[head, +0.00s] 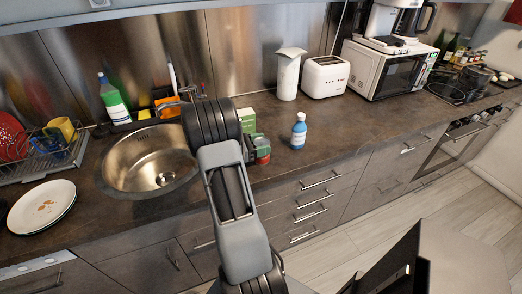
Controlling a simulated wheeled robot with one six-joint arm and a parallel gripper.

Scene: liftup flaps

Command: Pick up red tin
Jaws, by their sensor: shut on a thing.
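The red tin (263,148) is near the front edge of the dark counter, right of the sink. It has a red body and is partly hidden by my arm and gripper. My gripper (251,150) is at the tin, shut on it, with its fingers mostly hidden behind my arm. I cannot tell whether the tin is touching the counter.
A green and white box (246,120) stands just behind the tin, and a blue bottle (299,131) stands to its right. The sink (128,168) is at left, with a plate (42,206) beside it. The counter right of the bottle is clear up to the microwave (392,72).

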